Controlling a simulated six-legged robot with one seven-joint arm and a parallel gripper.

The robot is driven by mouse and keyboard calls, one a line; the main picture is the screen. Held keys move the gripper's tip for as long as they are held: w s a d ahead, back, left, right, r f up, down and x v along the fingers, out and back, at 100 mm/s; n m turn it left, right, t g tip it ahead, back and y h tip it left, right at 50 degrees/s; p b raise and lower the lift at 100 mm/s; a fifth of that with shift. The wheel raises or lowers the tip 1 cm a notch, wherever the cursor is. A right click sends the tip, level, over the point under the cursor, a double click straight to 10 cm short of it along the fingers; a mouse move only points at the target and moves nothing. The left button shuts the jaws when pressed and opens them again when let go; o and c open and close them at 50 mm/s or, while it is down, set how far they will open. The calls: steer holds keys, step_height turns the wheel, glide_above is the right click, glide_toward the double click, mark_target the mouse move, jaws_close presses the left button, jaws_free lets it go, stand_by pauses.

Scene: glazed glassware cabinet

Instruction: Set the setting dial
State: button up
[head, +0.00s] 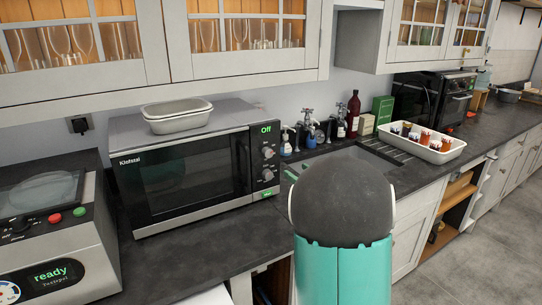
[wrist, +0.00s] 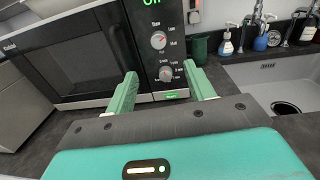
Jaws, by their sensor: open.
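The microwave (head: 185,165) stands on the dark counter, its door shut and its display reading "Off" in the head view. Its right-hand panel carries an upper dial (wrist: 158,40) and a lower dial (wrist: 166,73), both with printed marks around them. They also show in the head view as the upper dial (head: 267,152) and lower dial (head: 267,174). The labels are too small to tell which is the setting dial. My gripper (wrist: 160,70) is open and empty, its green fingers spread left and right of the lower dial, apart from it. My arm mostly hides the gripper in the head view.
A lit green button (wrist: 171,96) sits below the dials. Two stacked trays (head: 177,116) rest on the microwave. A machine reading "ready" (head: 50,240) stands left. Right are the sink (wrist: 275,85), taps, bottles and a white tray of jars (head: 428,151). Wall cabinets hang above.

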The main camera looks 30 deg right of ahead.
glide_toward(270, 154)
steer(key=w, duration=0.7)
steer(key=shift+w, duration=0.4)
steer(key=shift+r, duration=0.1)
steer(key=c, duration=1)
